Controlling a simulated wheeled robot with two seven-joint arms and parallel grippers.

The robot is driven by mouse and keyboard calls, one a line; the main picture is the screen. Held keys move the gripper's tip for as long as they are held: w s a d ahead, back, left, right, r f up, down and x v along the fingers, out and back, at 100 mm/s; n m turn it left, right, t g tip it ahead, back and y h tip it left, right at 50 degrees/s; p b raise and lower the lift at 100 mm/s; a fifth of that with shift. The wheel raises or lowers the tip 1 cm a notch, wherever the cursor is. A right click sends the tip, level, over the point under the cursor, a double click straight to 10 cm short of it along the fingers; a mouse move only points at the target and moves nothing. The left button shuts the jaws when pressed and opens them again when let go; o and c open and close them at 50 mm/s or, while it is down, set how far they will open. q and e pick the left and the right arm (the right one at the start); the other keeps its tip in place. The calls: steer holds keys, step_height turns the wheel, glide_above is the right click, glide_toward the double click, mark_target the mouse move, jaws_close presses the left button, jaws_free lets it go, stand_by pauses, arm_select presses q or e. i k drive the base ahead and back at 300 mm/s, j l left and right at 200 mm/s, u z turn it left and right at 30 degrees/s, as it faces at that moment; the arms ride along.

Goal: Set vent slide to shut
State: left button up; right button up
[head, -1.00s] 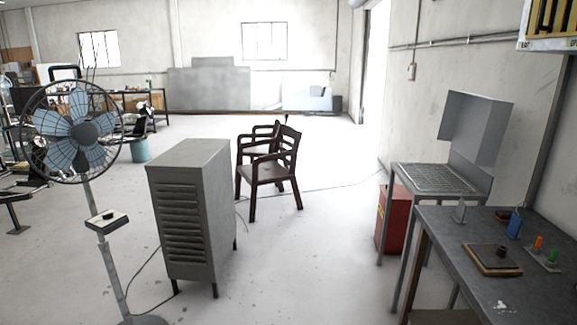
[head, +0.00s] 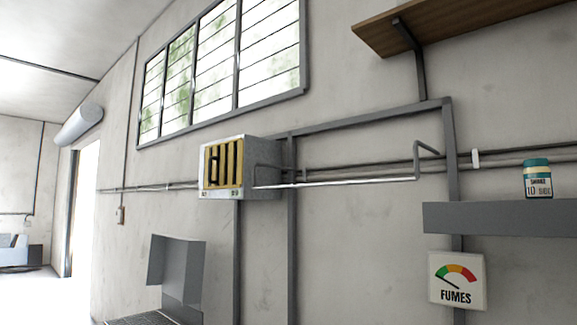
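In the head view a grey box-shaped vent (head: 262,155) is fixed to a wall frame. Its front is a yellow slotted face (head: 223,165) with dark vertical bars or openings. Small marks, too small to read, run along its lower edge. I cannot tell which part is the slide or how it is set. A thin bright rod (head: 340,182) runs right from beside the vent to a bent grey handle-like bar (head: 418,160). Neither of my grippers is in view.
A FUMES dial sign (head: 457,281) hangs at lower right; its needle appears near the green. A labelled jar (head: 537,178) stands on a grey ledge (head: 500,218). A wooden shelf (head: 460,25) is above. A grey metal hood (head: 178,262) is lower left, below a louvred window (head: 225,65).

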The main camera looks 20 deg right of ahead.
mark_target(210, 176)
steer(key=z, duration=0.3)
steer(key=i+j+z, duration=0.2)
steer(key=j+z, duration=0.2)
steer(key=i+j+z, duration=0.2)
steer(key=z, duration=0.25)
steer(key=j, duration=0.1)
